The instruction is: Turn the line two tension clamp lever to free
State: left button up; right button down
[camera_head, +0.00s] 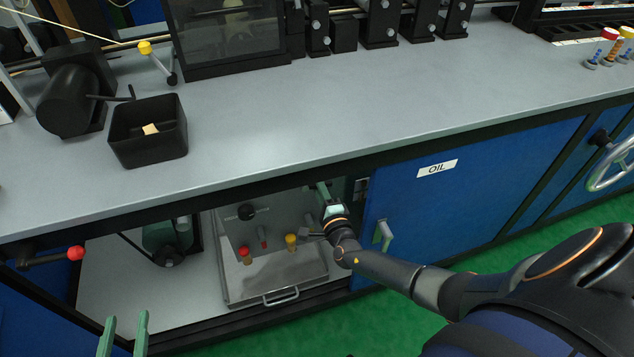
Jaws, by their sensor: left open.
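My left gripper (125,322) shows at the bottom left edge, with two green fingers apart and nothing between them. My right arm comes in from the right, and its gripper (325,196) is at the open cabinet's right side; its jaws are too small and dark to read.
A red-ball lever (75,253) juts from the bench front at left. The grey bench top (300,123) holds a black bin (147,142) and a yellow-tipped lever (145,47). A blue door (450,195) marked OIL is right of the opening. Green floor (300,335) is below.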

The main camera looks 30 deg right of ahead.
pick_arm(q)
jog(key=s+f+g+p, duration=0.1)
jog(key=s+f+g, duration=0.2)
jog(key=f, duration=0.4)
jog(key=shift+s+f+n+g+y, duration=0.3)
jog(key=shift+f+n, duration=0.05)
jog(key=shift+n, duration=0.05)
pick_arm(e)
jog(key=shift+r+n, duration=0.3)
jog(key=shift+n, duration=0.7)
jog(key=c, duration=0.8)
grip_release()
jog(key=shift+s, duration=0.1)
pick_arm(q)
jog(key=s+p, duration=0.1)
jog(key=s+f+g+p, duration=0.2)
jog(key=shift+s+d+f+n, duration=0.2)
jog(key=shift+d+n, duration=0.1)
jog(key=shift+d, duration=0.1)
pick_arm(e)
jog(key=v, duration=1.2)
jog(key=shift+s, duration=0.2)
